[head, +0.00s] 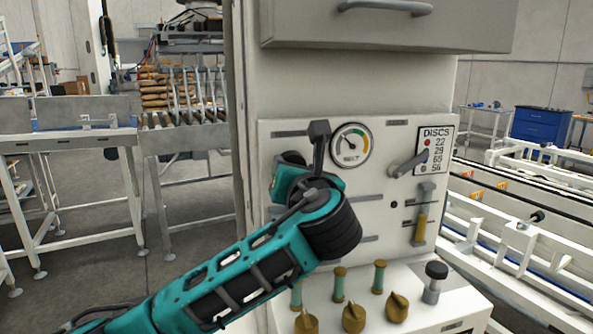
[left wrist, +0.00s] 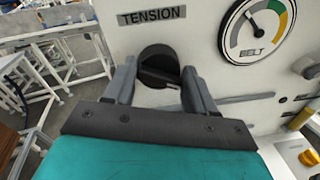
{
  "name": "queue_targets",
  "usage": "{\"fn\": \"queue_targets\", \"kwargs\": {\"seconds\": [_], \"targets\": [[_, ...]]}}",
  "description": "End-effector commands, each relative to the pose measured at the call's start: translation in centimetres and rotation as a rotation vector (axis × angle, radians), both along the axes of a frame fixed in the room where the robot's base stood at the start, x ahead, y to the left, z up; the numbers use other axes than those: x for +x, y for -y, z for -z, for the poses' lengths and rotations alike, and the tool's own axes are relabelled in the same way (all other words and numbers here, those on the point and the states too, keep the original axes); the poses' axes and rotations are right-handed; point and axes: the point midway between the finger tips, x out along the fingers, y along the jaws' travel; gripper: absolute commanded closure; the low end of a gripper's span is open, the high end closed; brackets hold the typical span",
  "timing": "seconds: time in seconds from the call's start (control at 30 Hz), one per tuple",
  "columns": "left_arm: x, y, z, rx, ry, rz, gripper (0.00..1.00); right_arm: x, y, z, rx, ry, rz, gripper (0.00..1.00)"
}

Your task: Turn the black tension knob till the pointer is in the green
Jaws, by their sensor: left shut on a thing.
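The black tension knob (left wrist: 158,58) sits on the white panel below the TENSION label (left wrist: 152,16). It also shows in the head view (head: 291,158), partly hidden by my gripper. My left gripper (left wrist: 161,74) is shut on the knob, one grey finger on each side. In the head view my left gripper (head: 300,160) reaches the panel from the lower left. The round BELT gauge (head: 351,145) is right of the knob. In the left wrist view the gauge (left wrist: 258,30) has its pointer up and left, on the grey arc, left of the green. My right gripper is not in view.
A grey lever (head: 408,163) and a DISCS label (head: 436,148) are right of the gauge. A yellow-handled slider (head: 421,227) is below them. Brass knobs (head: 353,316) and a black-topped knob (head: 435,283) stand on the ledge below. A cabinet (head: 390,25) overhangs above.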

Motion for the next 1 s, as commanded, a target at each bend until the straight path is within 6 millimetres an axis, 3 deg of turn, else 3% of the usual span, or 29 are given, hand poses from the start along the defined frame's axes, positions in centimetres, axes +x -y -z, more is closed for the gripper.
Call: {"fn": "queue_targets", "kwargs": {"seconds": [0.53, 0.57, 0.6, 0.77, 1.0], "targets": [[0.06, -0.20, 0.00, 0.029, -0.008, -0.006, 0.75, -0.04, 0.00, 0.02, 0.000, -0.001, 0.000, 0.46], [0.06, -0.20, 0.00, 0.029, -0.008, -0.006, 0.42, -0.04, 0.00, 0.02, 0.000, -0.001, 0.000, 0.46], [0.06, -0.19, 0.00, 0.029, -0.008, -0.006, 0.38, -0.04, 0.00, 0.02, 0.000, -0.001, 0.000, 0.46], [0.04, -0.12, 0.00, 0.029, -0.008, -0.004, 0.23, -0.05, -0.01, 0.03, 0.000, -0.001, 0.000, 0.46], [-0.03, -0.03, -0.01, 0.029, -0.006, -0.002, 0.22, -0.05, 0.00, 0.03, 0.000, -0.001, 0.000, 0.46]]}}
